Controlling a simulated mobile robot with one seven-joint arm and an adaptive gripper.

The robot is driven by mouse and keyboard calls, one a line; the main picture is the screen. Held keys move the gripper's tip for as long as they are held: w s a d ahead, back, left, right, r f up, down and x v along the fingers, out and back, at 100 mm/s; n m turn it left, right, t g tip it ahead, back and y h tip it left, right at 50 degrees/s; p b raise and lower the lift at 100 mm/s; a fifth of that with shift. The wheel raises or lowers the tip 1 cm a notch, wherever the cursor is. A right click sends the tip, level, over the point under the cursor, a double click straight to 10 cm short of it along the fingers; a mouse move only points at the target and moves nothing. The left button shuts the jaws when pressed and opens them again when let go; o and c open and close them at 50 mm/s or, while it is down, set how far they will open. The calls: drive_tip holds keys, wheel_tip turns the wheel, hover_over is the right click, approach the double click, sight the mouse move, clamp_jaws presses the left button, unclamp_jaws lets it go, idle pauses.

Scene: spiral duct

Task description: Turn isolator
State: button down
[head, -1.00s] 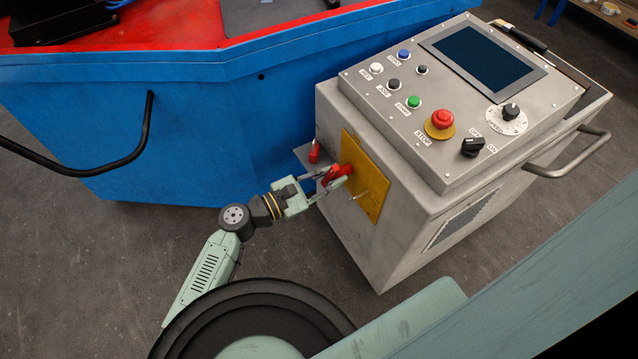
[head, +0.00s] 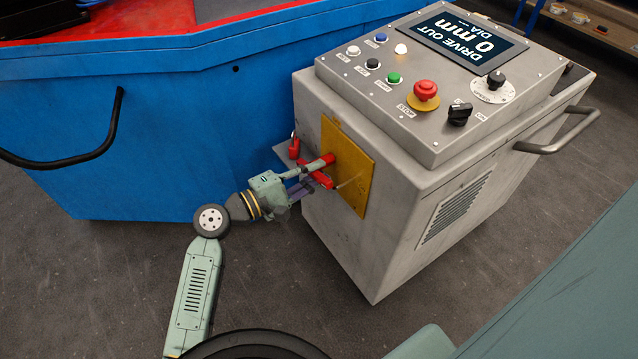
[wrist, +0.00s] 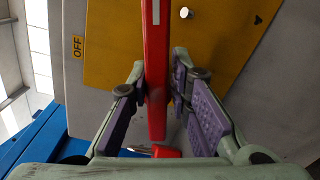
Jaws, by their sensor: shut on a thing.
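The isolator is a red handle (head: 317,175) on a yellow plate (head: 352,185) on the side of the grey control cabinet. In the wrist view the red handle (wrist: 156,75) runs from the top edge down between my fingers, with a white stripe near its top. My gripper (head: 312,176) is closed about the handle from the left. Its purple pads show on both sides of the handle in the wrist view (wrist: 158,92). An OFF label (wrist: 77,47) is on the left of the yellow plate (wrist: 112,45). The handle's pivot is out of the wrist view.
A red padlock (head: 294,148) hangs at a small bracket left of the plate. The cabinet top (head: 375,100) carries buttons, a red stop knob (head: 425,90) and a lit display (head: 462,38). A blue machine (head: 190,140) stands behind my arm. Grey floor (head: 120,270) is open at left.

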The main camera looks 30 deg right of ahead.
drive_tip(key=shift+w+a+f+m+t+b, duration=0.15)
drive_tip(key=shift+w+m+b, duration=0.15)
drive_tip(key=shift+m+b, duration=0.25)
drive_tip(key=shift+w+a+f+m+t+b, duration=0.15)
drive_tip(key=shift+w+m+b, duration=0.1)
drive_tip(key=shift+m+b, duration=0.3)
drive_tip(key=shift+r+m, duration=0.1)
drive_tip(key=shift+m, duration=0.2)
drive_tip(key=shift+b, duration=0.3)
drive_tip(key=c, duration=1.7)
unclamp_jaws()
drive_tip(key=shift+d, duration=0.1)
drive_tip(key=shift+o, duration=0.7)
drive_tip(key=shift+s+d+m, duration=0.1)
drive_tip(key=shift+m, duration=0.2)
